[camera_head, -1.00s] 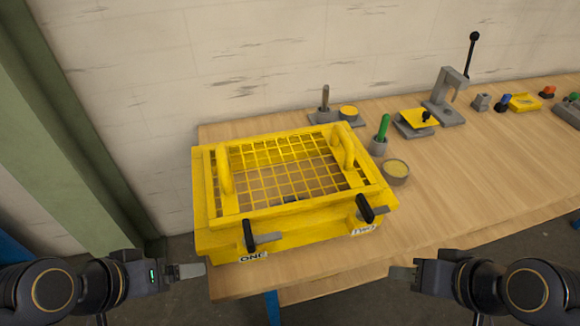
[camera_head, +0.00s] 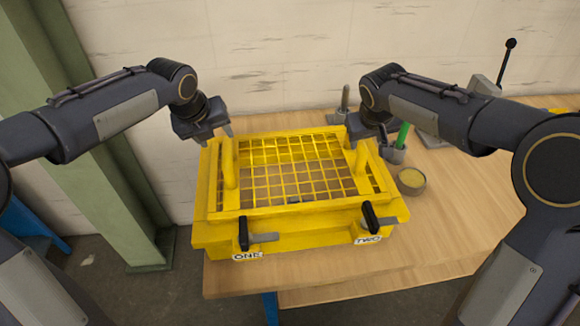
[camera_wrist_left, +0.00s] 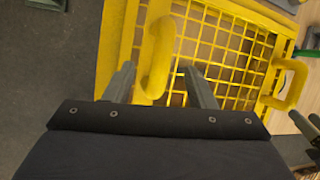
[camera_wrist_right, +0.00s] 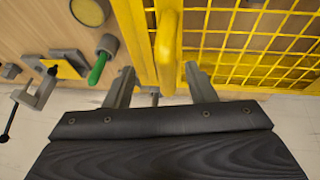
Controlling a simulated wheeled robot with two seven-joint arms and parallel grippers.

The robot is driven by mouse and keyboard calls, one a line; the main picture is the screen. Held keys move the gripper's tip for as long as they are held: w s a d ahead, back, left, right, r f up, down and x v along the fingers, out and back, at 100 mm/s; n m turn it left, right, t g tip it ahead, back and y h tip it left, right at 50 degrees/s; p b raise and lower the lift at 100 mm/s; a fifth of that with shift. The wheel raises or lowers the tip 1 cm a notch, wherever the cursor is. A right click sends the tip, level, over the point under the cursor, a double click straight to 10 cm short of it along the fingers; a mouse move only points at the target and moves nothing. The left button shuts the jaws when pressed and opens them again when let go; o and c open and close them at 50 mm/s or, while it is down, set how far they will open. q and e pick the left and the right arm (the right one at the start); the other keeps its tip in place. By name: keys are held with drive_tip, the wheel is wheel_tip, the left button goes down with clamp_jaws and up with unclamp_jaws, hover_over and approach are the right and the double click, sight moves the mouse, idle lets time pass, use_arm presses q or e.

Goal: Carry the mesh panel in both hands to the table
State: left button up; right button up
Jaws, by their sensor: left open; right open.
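The yellow mesh panel (camera_head: 290,181) lies in a yellow frame box on the wooden table, with an upright handle at each side. Two black-knobbed clamps sit on the front of the box, by labels ONE and TWO. My left gripper (camera_head: 229,132) is open above the panel's left handle (camera_head: 231,165); in the left wrist view its fingers (camera_wrist_left: 158,84) stand either side of that handle (camera_wrist_left: 158,55). My right gripper (camera_head: 365,138) is open at the right handle (camera_head: 360,158); in the right wrist view its fingers (camera_wrist_right: 165,86) straddle the handle (camera_wrist_right: 168,40). Contact with either handle cannot be told.
A round tin (camera_head: 411,182) and a green-handled tool (camera_head: 402,136) stand right of the box. A grey lever press (camera_head: 485,85) is further right, partly behind my right arm. A green column (camera_head: 75,110) stands at the left. The table's right front is clear.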

sight(226, 144)
drive_tip(key=shift+w+a+f, duration=0.2)
drive_tip(key=shift+w+a, duration=0.3)
drive_tip(key=shift+w, duration=0.2)
use_arm(q)
drive_tip(key=shift+w+d+f+m, duration=0.25)
drive_tip(key=shift+w+m, duration=0.3)
drive_tip(key=shift+m, duration=0.15)
drive_tip(key=shift+w+f, duration=0.2)
drive_tip(key=shift+f, duration=0.3)
use_arm(e)
drive_tip(key=shift+w+d+f, duration=0.1)
drive_tip(key=shift+w+f, duration=0.05)
drive_tip(key=shift+f, duration=0.4)
use_arm(q)
drive_tip(key=x, duration=0.6)
drive_tip(key=shift+w+f, duration=0.2)
drive_tip(key=shift+f, duration=0.15)
use_arm(e)
drive_tip(key=x, duration=0.6)
drive_tip(key=shift+w+d+f, duration=0.15)
drive_tip(key=shift+w+f, duration=0.1)
use_arm(q)
clamp_jaws()
use_arm(e)
clamp_jaws()
